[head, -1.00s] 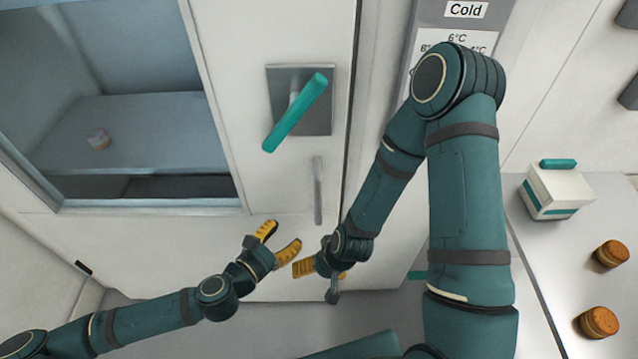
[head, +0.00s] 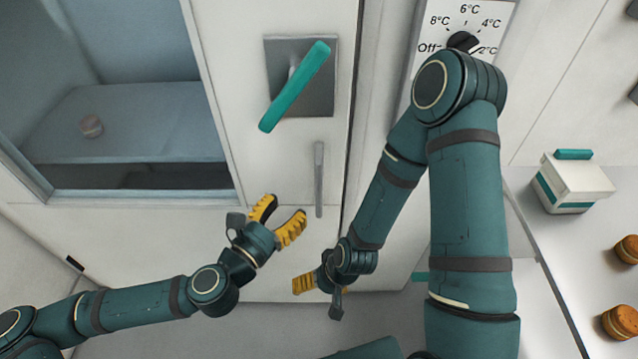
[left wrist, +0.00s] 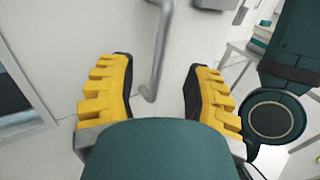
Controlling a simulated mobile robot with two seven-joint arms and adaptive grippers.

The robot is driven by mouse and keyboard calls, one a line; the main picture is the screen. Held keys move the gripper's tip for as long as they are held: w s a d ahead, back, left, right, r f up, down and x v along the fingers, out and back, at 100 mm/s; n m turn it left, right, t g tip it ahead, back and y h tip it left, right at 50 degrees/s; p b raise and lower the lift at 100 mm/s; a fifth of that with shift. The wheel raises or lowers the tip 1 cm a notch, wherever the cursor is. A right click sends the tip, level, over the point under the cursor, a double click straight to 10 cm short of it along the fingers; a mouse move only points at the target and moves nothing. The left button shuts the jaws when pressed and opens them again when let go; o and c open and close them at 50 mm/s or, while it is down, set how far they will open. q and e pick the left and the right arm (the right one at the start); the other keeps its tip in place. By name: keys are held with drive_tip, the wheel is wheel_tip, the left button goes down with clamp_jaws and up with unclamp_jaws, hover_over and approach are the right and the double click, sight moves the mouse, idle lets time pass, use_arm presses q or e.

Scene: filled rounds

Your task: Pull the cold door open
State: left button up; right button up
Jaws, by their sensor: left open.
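The cold door (head: 218,90) is white with a large window and looks shut. Its teal lever (head: 296,86) sits slanted on a grey plate (head: 322,100). A grey vertical bar handle (head: 319,180) is below the lever. My left gripper (head: 283,212) is open and empty, a little below and left of the bar handle. In the left wrist view the bar handle (left wrist: 160,50) shows ahead, between the open fingers (left wrist: 160,85), and looks clear of both. My right gripper (head: 318,285) hangs lower, below the bar handle; its jaw opening is unclear.
A dial (head: 463,42) with temperature marks is at the upper right. A white box (head: 575,185) and orange-brown round items (head: 620,322) stand on the right counter (head: 560,255).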

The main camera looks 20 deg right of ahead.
sight(317, 178)
use_arm(q)
drive_tip(key=b+x, duration=0.2)
drive_tip(key=x, duration=0.9)
drive_tip(key=shift+d+b, duration=0.35)
drive_tip(key=shift+d, duration=0.05)
drive_tip(key=shift+c, duration=0.4)
clamp_jaws()
